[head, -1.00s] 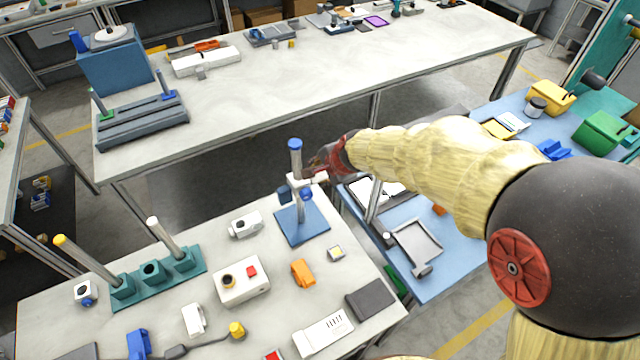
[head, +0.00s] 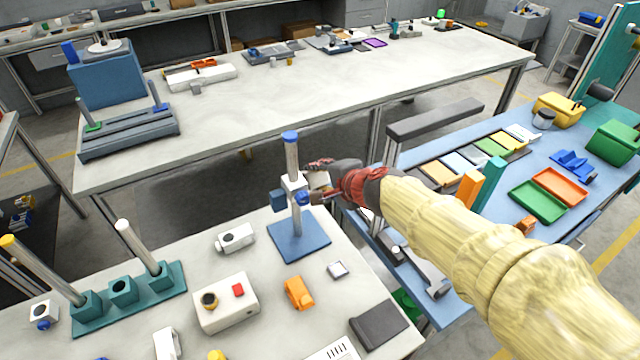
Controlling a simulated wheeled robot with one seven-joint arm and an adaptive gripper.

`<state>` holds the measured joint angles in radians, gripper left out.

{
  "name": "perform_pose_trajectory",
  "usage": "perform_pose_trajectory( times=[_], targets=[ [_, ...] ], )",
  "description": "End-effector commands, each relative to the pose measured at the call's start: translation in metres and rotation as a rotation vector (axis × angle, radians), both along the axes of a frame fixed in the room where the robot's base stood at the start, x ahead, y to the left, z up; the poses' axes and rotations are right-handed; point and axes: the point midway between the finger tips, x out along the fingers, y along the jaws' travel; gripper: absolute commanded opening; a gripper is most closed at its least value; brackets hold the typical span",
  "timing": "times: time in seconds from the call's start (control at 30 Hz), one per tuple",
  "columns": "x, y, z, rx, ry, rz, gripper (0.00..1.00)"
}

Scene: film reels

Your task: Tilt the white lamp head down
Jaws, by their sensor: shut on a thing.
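A stand with a flat blue base (head: 299,242) and a grey upright post (head: 293,157) with a blue cap is on the near pale table. A white clamp block (head: 292,183) sits partway up the post, with a small blue part (head: 278,200) on its left and a blue knob (head: 302,199) in front. My gripper (head: 318,181) comes from the right, just beside the post. Its red-and-dark fingers are shut on the white lamp head (head: 319,181), which they mostly cover. The head's exact tilt is hard to tell.
Near the stand lie a white camera-like box (head: 236,239), an orange block (head: 298,292), a white box with a red button (head: 227,302) and a dark slab (head: 378,324). A blue table (head: 470,235) with trays stands at right. A long table stands behind.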

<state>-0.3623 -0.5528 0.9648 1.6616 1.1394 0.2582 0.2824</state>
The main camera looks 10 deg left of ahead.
Motion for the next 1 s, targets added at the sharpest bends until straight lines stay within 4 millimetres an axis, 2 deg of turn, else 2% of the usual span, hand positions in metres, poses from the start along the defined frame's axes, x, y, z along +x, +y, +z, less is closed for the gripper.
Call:
perform_pose_trajectory(
  times=[0.9, 0.93, 1.0],
  targets=[
    [-0.0014, -0.0004, -0.0027, 0.051, -0.066, 0.002, 0.08],
    [-0.0014, -0.0004, -0.0027, 0.051, -0.066, 0.002, 0.34],
    [-0.0013, -0.0004, -0.0026, 0.050, -0.066, 0.001, 0.38]
  ],
)
